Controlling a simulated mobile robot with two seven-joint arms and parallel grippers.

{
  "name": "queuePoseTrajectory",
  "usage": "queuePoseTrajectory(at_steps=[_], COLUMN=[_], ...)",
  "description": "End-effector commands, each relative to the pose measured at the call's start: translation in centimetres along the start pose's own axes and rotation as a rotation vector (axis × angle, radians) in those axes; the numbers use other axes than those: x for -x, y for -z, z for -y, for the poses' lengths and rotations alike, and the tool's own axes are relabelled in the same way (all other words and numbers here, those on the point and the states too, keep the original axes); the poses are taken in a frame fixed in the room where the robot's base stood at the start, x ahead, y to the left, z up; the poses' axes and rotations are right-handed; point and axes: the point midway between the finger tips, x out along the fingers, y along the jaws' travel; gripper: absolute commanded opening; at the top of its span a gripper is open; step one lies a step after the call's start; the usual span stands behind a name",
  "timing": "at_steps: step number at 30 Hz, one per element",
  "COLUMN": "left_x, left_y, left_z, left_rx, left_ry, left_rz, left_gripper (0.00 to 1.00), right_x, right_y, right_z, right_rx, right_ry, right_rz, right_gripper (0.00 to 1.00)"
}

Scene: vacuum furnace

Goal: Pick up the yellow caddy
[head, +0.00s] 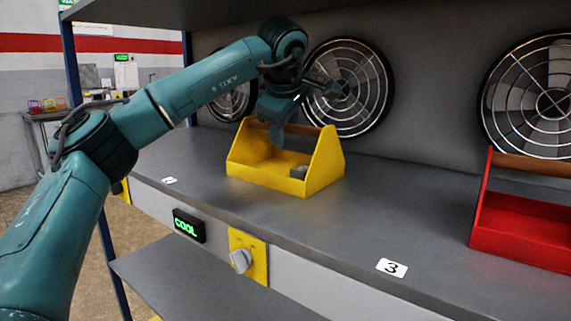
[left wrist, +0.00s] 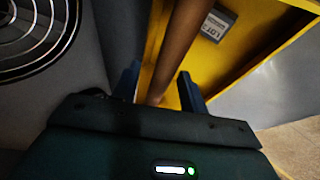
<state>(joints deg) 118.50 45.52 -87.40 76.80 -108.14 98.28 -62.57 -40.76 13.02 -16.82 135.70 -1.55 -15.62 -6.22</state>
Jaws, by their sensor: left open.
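The yellow caddy (head: 262,178) stands upright on the grey shelf in the head view, with a brown bar handle (head: 303,129) across its top. A small grey block (head: 299,172) lies inside it; in the left wrist view a block with a "LOT" label (left wrist: 217,25) shows inside the yellow caddy (left wrist: 285,22). My left gripper (head: 277,138) points down at the handle from above. In the left wrist view its blue fingers (left wrist: 158,78) are open, one on each side of the brown handle (left wrist: 182,45). Whether they touch it I cannot tell. My right gripper is not in view.
A red caddy (head: 518,232) stands on the shelf (head: 400,225) at the right. Round fans (head: 350,88) line the back wall close behind the yellow caddy. The front edge carries a lit "COOL" display (head: 188,226) and a knob (head: 241,260). The shelf between the caddies is clear.

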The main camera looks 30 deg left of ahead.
Motion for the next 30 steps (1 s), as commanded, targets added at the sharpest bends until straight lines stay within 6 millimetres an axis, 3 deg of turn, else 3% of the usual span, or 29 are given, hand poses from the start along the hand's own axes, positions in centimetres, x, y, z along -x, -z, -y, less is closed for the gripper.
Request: queuePoseTrajectory(at_steps=[6, 21, 30], left_x=[0.00, 0.05, 0.06], left_y=[0.03, 0.02, 0.02], left_z=[-0.03, -0.03, -0.04], left_rx=[0.000, 0.000, 0.001], left_ry=[0.000, -0.001, -0.001], left_rz=[0.000, 0.000, 0.001], left_gripper=[0.42, 0.01, 0.00], right_x=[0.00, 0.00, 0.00], right_y=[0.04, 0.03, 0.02], right_z=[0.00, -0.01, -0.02], right_rx=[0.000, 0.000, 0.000], right_ry=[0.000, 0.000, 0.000], right_rz=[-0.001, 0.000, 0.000], right_gripper=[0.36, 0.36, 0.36])
